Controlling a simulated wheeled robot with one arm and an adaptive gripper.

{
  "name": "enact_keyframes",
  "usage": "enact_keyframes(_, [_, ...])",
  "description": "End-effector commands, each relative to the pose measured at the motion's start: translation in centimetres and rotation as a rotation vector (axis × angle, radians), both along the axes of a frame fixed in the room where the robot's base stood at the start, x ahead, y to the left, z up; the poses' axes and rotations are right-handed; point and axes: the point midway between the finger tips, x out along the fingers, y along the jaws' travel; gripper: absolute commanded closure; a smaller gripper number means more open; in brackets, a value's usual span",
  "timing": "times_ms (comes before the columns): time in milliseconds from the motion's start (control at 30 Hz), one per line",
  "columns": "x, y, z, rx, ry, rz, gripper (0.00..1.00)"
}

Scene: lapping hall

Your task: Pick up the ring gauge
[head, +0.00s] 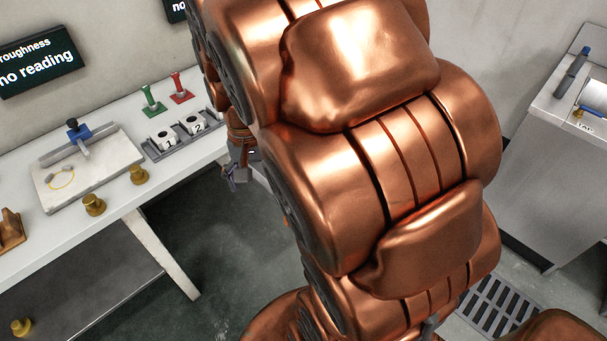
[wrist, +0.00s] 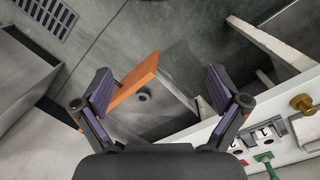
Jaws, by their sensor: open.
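My gripper (head: 238,178) hangs off the right end of the white bench in the head view, partly hidden by my copper arm. In the wrist view my gripper (wrist: 160,88) has its two dark fingers wide apart. A small dark ring-shaped thing (wrist: 144,96) shows between and beyond the fingers, beside an orange-brown board (wrist: 136,80). It may be the ring gauge, but I cannot tell for sure. It looks well below the fingers and apart from them. I cannot make it out in the head view.
The white bench (head: 110,105) carries a pale plate (head: 105,170) with a blue-topped stand (head: 78,135), brass knobs (head: 94,204), a grey rack (head: 181,140) with white pieces marked 1 and 2, and green (head: 152,98) and red (head: 181,88) handled tools. A grey cabinet (head: 550,150) stands right.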

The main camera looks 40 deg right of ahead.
Motion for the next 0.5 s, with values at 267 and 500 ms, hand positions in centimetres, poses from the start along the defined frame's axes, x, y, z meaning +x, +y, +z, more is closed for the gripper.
enact_keyframes(267, [6.3, -7.4, -4.3, -0.052, -0.017, -0.359, 0.03])
enact_keyframes(500, [10.3, -14.3, -8.9, -0.084, -0.035, -0.640, 0.03])
